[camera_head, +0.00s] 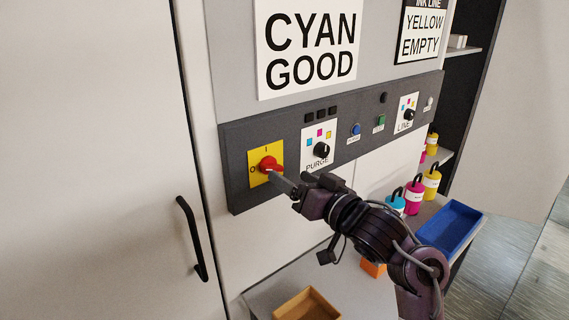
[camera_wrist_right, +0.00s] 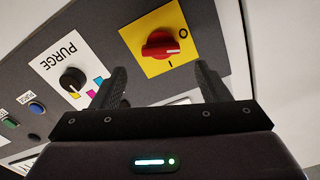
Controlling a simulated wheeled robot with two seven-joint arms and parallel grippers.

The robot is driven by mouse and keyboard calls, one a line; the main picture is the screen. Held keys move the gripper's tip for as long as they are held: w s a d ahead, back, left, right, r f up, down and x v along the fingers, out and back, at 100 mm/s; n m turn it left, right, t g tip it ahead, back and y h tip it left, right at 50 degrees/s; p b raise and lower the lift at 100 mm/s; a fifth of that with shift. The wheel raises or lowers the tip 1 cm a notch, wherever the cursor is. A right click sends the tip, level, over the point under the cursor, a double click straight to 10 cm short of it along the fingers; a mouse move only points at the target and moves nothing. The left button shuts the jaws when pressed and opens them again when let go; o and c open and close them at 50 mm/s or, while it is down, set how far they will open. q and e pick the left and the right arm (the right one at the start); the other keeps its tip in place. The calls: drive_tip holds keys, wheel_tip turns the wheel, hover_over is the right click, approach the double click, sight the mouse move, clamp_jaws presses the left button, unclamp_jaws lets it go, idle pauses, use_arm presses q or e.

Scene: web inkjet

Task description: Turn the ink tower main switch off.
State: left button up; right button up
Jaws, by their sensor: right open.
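The main switch is a red rotary knob (camera_head: 268,163) on a yellow plate (camera_head: 258,153) marked I at the top and O at the left, at the left end of the dark control strip. It also shows as the red knob in the right wrist view (camera_wrist_right: 160,46), above the space between the fingers. Which mark its handle points to is not clear. My right gripper (camera_head: 290,181) is open and empty, just right of and below the knob in the head view. In the wrist view its two fingers (camera_wrist_right: 161,72) are apart, with the knob beyond their tips. My left gripper is not in view.
The black PURGE knob (camera_head: 321,150) is close to the right gripper; blue and green buttons and the LINE knob (camera_head: 408,114) are farther right. Ink bottles (camera_head: 413,196), a blue tray (camera_head: 452,228) and an orange tray (camera_head: 307,304) sit below. A door handle (camera_head: 192,238) stands at left.

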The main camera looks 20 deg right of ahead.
sight(275, 168)
drive_tip(key=x, duration=0.4)
drive_tip(key=shift+w+a+p, duration=0.15)
drive_tip(key=shift+p, duration=0.15)
drive_tip(key=shift+w+a, duration=0.15)
drive_tip(key=shift+w, duration=0.45)
drive_tip(key=c, duration=1)
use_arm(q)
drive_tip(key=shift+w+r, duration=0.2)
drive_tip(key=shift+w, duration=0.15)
use_arm(e)
drive_tip(key=n, duration=0.4)
drive_tip(key=shift+a, duration=0.1)
drive_tip(key=o, duration=1)
drive_tip(key=shift+s, duration=0.15)
